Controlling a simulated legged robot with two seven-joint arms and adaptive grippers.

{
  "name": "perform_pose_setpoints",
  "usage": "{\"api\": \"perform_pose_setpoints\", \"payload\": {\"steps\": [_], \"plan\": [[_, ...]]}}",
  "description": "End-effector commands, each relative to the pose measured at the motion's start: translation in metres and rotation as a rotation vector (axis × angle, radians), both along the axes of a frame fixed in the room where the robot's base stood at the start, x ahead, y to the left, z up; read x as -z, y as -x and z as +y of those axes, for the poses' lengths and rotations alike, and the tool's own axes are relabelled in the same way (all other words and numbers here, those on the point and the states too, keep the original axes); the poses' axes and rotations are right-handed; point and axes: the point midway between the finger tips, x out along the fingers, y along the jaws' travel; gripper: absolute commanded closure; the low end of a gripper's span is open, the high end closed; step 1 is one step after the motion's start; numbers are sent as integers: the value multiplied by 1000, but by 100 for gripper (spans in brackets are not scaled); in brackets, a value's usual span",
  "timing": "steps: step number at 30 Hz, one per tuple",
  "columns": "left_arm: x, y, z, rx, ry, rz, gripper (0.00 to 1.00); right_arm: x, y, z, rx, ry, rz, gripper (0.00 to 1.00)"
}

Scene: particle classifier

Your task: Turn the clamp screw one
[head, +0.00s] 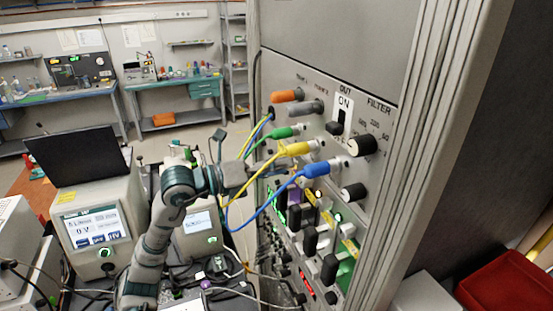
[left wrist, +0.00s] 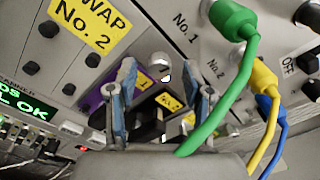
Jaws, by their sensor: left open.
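My left gripper (head: 246,176) is in front of the rack panel among the hanging cables; its fingertips are hard to make out in the head view. In the left wrist view the left gripper (left wrist: 165,82) is open, with two blue-grey fingers apart and nothing held between them. Beyond the gap are a small shiny metal knob (left wrist: 164,72), a purple plate (left wrist: 92,100) marked 1, and dark blocks with yellow labels. I cannot tell for sure which part is clamp screw one; the metal knob may be it. My right gripper is not in view.
A green cable (left wrist: 220,100) runs close beside the right finger. Yellow (head: 296,148) and blue (head: 318,169) plugs stick out of the panel, their cables looping near my gripper. Black knobs (head: 310,240) stand out lower down. An instrument box (head: 97,205) stands at left.

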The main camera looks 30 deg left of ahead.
Motion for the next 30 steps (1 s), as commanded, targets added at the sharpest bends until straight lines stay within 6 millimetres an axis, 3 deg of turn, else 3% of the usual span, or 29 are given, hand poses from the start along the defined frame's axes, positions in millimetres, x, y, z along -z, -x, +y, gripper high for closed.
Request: {"api": "perform_pose_setpoints", "payload": {"steps": [12,13,19,30], "plan": [[6,-11,14,-2,15,4,49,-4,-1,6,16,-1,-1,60],[6,-11,13,-1,15,5,52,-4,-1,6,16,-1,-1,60],[5,-10,7,-4,8,6,100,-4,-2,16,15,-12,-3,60],[7,-11,3,1,4,12,100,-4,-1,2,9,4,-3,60]]}}
